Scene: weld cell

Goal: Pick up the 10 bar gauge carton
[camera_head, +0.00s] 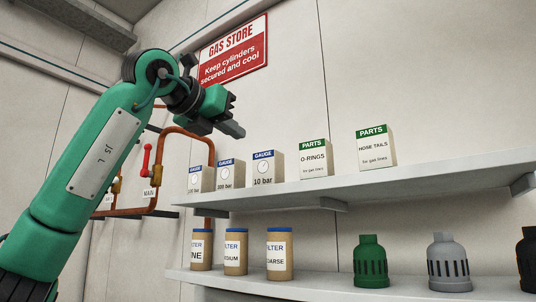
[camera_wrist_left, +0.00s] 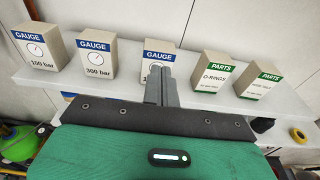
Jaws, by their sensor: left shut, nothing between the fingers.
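The 10 bar gauge carton (camera_head: 265,168) is a small beige box with a blue GAUGE band and a dial picture. It stands upright on the upper shelf, third from the left. My left gripper (camera_head: 236,130) is shut and empty, above the shelf and apart from the carton in the head view. In the left wrist view, the shut fingers (camera_wrist_left: 160,80) overlap the lower front of the same carton (camera_wrist_left: 159,48) and hide most of its number. My right gripper is in neither view.
The 300 bar carton (camera_head: 230,173) and another gauge carton (camera_head: 201,179) stand to its left. O-rings (camera_head: 315,159) and hose tails (camera_head: 376,147) cartons stand to its right on the upper shelf (camera_head: 430,175). Filters (camera_head: 279,255) and slotted caps (camera_head: 370,262) stand below. Copper pipe (camera_head: 185,131) runs at left.

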